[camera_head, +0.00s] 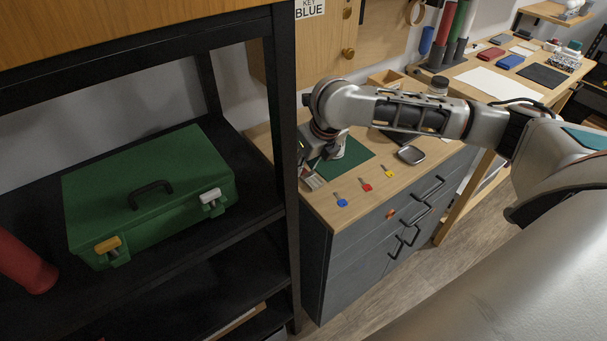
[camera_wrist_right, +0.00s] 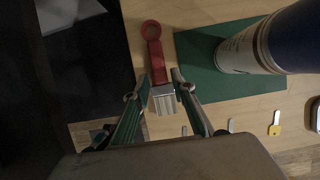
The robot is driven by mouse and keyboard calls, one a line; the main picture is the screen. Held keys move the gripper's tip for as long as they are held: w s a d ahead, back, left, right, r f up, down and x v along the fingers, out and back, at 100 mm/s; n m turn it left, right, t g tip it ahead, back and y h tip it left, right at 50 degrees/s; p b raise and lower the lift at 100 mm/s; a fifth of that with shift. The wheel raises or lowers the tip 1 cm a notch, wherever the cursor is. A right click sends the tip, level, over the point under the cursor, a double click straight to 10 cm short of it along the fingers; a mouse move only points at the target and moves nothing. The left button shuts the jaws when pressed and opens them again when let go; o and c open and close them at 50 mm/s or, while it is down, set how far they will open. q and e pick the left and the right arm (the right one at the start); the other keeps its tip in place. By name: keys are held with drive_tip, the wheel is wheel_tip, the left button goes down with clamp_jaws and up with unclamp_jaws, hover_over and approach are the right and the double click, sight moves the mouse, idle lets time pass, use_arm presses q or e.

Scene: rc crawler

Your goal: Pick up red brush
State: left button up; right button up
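The red brush (camera_wrist_right: 154,50) lies on the wooden counter in the right wrist view, its ringed red handle toward the top. Its metal ferrule and pale bristles (camera_wrist_right: 164,103) point to the bottom. My right gripper (camera_wrist_right: 161,78) is over it, with one fingertip on each side of the lower handle and ferrule. A small gap shows beside the handle, so the fingers look open. In the head view my right gripper (camera_head: 307,152) reaches down at the counter's left end, and the pale bristles (camera_head: 315,182) show below it. My left gripper is not in view.
A blue-and-white can (camera_wrist_right: 250,46) stands on the green mat (camera_wrist_right: 200,70) beside the brush. Blue (camera_head: 342,202), red (camera_head: 366,185) and yellow (camera_head: 388,171) keys lie on the counter. A black shelf post (camera_head: 284,160) stands close left; a green toolbox (camera_head: 150,190) sits on the shelf.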

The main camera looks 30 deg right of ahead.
sight(305, 172)
drive_tip(key=shift+w+f, duration=0.25)
drive_tip(key=shift+f, duration=0.35)
clamp_jaws()
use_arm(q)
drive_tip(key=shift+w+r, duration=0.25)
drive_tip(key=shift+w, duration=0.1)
use_arm(e)
drive_tip(key=shift+r, duration=0.2)
use_arm(q)
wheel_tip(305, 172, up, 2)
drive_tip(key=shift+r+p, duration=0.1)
drive_tip(key=shift+p, duration=0.85)
use_arm(e)
wheel_tip(305, 172, up, 10)
